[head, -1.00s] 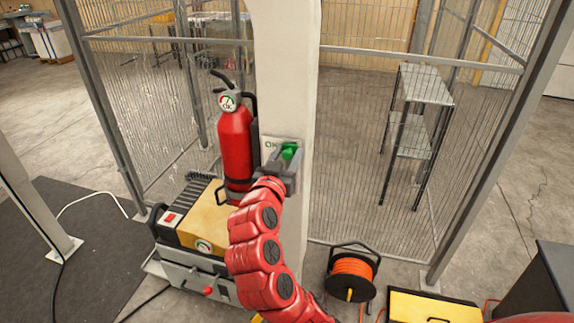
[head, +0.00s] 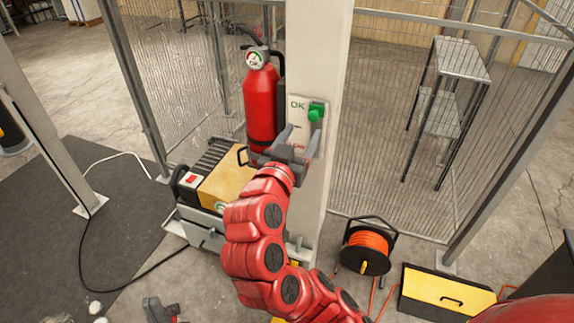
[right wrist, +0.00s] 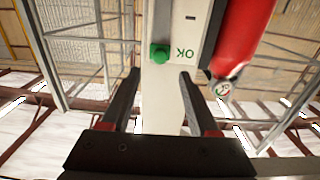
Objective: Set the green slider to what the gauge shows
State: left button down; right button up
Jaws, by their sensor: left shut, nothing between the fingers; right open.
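The green slider (head: 317,112) sits on a white panel (head: 299,125) on the pillar, at the top beside the green "OK"; a red mark is at the panel's bottom. In the right wrist view the slider (right wrist: 159,53) is beside an upside-down "OK". The gauge (head: 255,60) on the red fire extinguisher (head: 262,105) has a white face with "OK"; its needle is too small to read surely. My right gripper (head: 293,143) is open and empty, just below and in front of the slider, apart from it. My left gripper (head: 160,310) is shut and empty at the bottom edge.
A yellow and grey machine (head: 222,185) with another dial stands below the extinguisher. An orange cable reel (head: 366,252) and a yellow box (head: 440,293) are on the floor at right. Wire mesh fencing flanks the pillar (head: 320,190).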

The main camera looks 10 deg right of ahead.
jog(key=b+v, duration=0.4)
jog(key=v, duration=0.5)
jog(key=shift+w, duration=0.1)
